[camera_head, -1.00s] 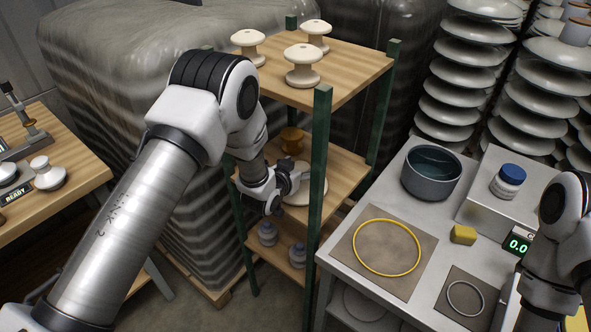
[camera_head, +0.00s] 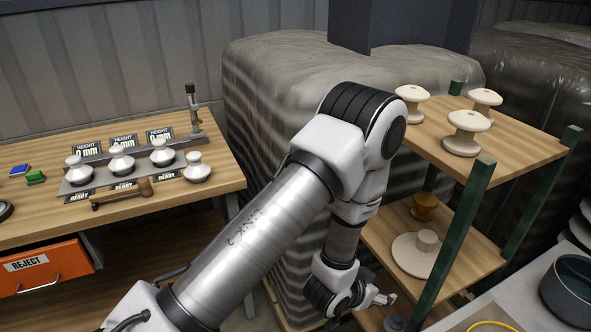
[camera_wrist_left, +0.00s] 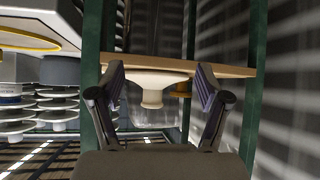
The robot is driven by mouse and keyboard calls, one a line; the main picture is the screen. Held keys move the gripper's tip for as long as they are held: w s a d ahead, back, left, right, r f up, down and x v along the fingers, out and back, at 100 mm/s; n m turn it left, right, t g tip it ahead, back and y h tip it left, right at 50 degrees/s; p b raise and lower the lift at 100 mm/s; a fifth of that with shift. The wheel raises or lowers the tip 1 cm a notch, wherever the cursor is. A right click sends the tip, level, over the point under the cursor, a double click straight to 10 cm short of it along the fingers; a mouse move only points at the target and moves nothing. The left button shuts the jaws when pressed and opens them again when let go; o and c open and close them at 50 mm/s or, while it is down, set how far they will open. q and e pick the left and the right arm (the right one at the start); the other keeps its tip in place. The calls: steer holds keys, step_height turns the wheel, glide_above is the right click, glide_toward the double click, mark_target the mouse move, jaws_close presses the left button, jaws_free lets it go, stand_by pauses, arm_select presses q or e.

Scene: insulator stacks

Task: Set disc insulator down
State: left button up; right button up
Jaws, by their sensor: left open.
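The disc insulator (camera_head: 415,262), a wide cream disc with a short knob, stands on the middle board of the green-posted shelf (camera_head: 473,262). The left wrist view shows it inverted, its knob (camera_wrist_left: 152,98) pointing down in the picture. My left gripper (camera_head: 376,302) is open and empty, in front of and to the left of the middle board in the head view. In the left wrist view its fingers (camera_wrist_left: 161,82) frame the insulator from a distance, apart from it. My right gripper is out of view.
A brown insulator (camera_head: 425,205) stands behind the disc insulator. Several cream insulators (camera_head: 465,133) stand on the top board. Green posts (camera_head: 460,235) bound the shelf. At left, a bench (camera_head: 215,172) holds several white insulators and a mallet (camera_head: 120,193). A wrapped pallet (camera_head: 275,90) stands behind my arm.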

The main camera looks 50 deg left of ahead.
arm_select(q)
steer(key=s+a+f+g, duration=0.1)
steer(key=s+f+g, duration=0.4)
steer(key=s, duration=0.8)
steer(key=s+a+f+n+g+y, duration=0.1)
steer(key=s+f+g, duration=0.4)
steer(key=s+f, duration=0.4)
steer(key=s, duration=0.4)
steer(key=shift+s+a+f, duration=0.15)
steer(key=shift+s+f, duration=0.1)
steer(key=shift+f, duration=0.05)
